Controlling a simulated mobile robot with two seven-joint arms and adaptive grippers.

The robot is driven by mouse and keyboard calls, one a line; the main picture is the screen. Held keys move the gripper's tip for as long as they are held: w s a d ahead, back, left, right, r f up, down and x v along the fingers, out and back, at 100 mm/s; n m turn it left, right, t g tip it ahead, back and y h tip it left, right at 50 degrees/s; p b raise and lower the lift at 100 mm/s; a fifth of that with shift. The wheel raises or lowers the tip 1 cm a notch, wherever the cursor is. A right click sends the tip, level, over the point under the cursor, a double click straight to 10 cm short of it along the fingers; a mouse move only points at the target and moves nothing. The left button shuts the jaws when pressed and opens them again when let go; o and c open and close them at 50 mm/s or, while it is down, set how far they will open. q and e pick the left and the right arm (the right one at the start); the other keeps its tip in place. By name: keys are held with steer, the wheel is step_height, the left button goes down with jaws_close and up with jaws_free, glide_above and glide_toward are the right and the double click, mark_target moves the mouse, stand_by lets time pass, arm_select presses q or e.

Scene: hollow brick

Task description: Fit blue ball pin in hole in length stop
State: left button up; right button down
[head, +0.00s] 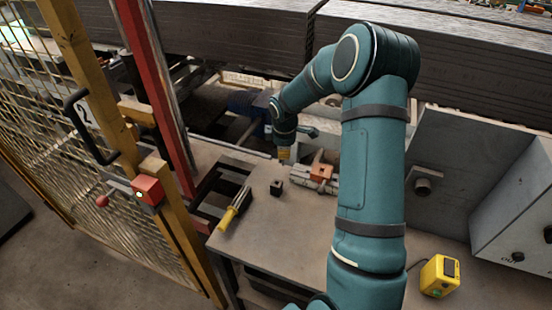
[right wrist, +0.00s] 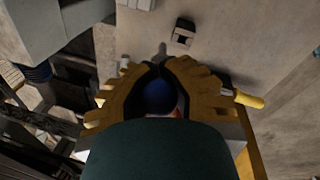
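The blue ball pin shows as a dark blue ball (right wrist: 159,97) between the yellow fingers of my right gripper (right wrist: 160,66) in the right wrist view. In the head view my right gripper (head: 284,154) points down over the table's back edge, and the ball is not visible there. A small dark block with a square opening (right wrist: 183,33) stands apart from the fingers; it also shows in the head view (head: 276,187). I cannot tell whether this is the length stop. My left gripper is out of view.
A grey fixture with an orange-red block (head: 321,172) lies right of the gripper. A yellow-handled tool (head: 235,209) lies near the table's left edge. A yellow box (head: 439,276) stands at front right. The table (head: 270,232) is clear in the middle.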

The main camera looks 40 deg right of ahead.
steer(key=s+d+r+m+g+y+p, duration=0.1)
steer(key=s+d+r+m, duration=0.15)
steer(key=d, duration=0.35)
steer(key=s+d+r+m+p, duration=0.1)
steer(key=s+d+m+p, duration=0.1)
steer(key=s+d, duration=0.3)
steer(key=shift+n, duration=0.25)
steer(key=f+b, duration=0.1)
steer(key=d+f+b, duration=0.1)
steer(key=f, duration=0.1)
steer(key=f+b, duration=0.2)
steer(key=shift+w+d+f, duration=0.15)
steer(key=shift+w+f, duration=0.1)
steer(key=shift+s+f+b, duration=0.1)
steer(key=shift+f+b, duration=0.25)
steer(key=shift+f, duration=0.1)
stand_by(0.6)
steer(key=shift+f+b, duration=1.3)
steer(key=shift+f, duration=1.3)
stand_by(1.0)
